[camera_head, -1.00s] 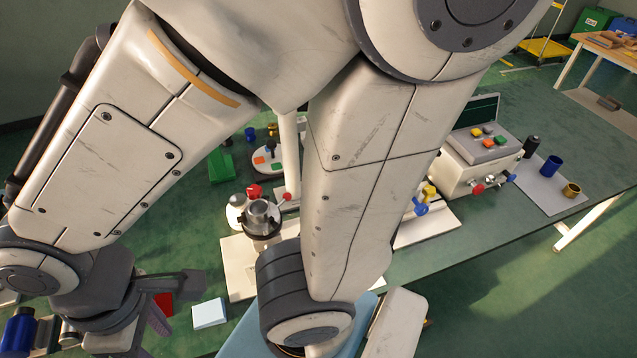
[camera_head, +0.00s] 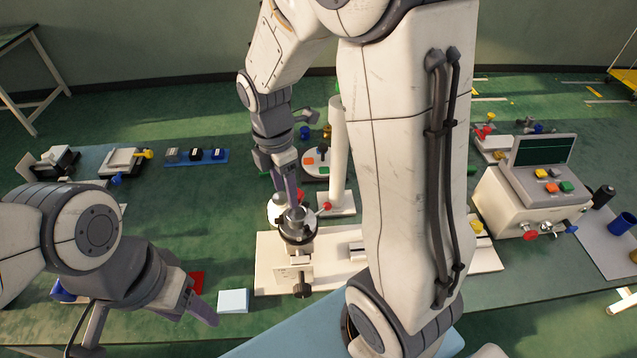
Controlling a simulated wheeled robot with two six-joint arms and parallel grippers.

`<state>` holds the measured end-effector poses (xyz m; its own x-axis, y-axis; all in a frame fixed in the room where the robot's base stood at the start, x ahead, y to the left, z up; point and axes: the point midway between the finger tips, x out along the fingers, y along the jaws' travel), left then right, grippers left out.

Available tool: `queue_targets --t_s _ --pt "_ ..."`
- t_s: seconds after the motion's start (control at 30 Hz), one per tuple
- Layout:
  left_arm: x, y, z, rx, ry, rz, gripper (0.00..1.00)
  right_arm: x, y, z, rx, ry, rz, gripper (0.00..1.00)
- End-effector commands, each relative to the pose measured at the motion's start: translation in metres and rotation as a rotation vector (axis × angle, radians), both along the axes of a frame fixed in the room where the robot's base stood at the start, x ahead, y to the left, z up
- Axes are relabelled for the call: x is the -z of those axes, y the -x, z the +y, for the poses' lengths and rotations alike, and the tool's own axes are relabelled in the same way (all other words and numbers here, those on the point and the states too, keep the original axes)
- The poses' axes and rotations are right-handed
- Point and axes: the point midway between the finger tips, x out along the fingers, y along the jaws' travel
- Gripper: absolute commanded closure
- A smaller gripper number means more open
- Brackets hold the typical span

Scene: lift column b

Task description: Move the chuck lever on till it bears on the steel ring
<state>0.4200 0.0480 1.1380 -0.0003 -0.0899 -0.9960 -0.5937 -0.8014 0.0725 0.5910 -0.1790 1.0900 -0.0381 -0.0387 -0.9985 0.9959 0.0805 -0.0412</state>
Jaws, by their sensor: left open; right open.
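The chuck (camera_head: 297,230) stands on a white base plate, a dark round body with the steel ring (camera_head: 296,215) upright in its top. The chuck lever (camera_head: 326,206), with a red knob, sticks out to the right and slightly back. Whether it touches the ring I cannot tell. My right gripper (camera_head: 289,192) is open and points down just behind and above the chuck, its fingers partly overlapping the ring's far side; contact is unclear. My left gripper (camera_head: 200,306) is open and empty at the lower left, well away from the chuck.
A white post (camera_head: 338,150) rises behind the chuck. A pale blue block (camera_head: 233,300) and a red block (camera_head: 196,283) lie near the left gripper. A control box (camera_head: 530,200) stands at right. My large arm link hides part of the base plate.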

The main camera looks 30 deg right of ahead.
Motion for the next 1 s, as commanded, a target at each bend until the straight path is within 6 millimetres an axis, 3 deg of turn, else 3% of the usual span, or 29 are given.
queue_targets --t_s 0.03,0.1,0.2,0.33,0.57,1.0 --pt "-0.005 0.0 0.0 0.0 0.0 0.0 0.42 0.004 -0.009 -0.023 -0.069 0.003 0.018 0.42" --pt "-0.008 0.0 0.0 0.0 0.0 0.0 0.42 0.012 -0.017 -0.048 -0.184 0.001 0.037 0.42" --pt "-0.011 0.0 0.0 -0.001 0.0 0.0 0.42 0.021 -0.024 -0.078 -0.315 -0.003 0.058 0.42" --pt "-0.012 0.0 0.0 -0.001 0.0 0.0 0.42 0.029 -0.027 -0.101 -0.42 -0.01 0.073 0.42" --pt "-0.015 0.0 0.0 -0.001 0.0 0.0 0.42 0.048 -0.025 -0.11 -0.466 -0.015 0.082 0.42" --pt "-0.023 0.0 0.0 -0.001 0.0 0.0 0.42 0.123 -0.018 -0.113 -0.464 -0.015 0.081 0.42"
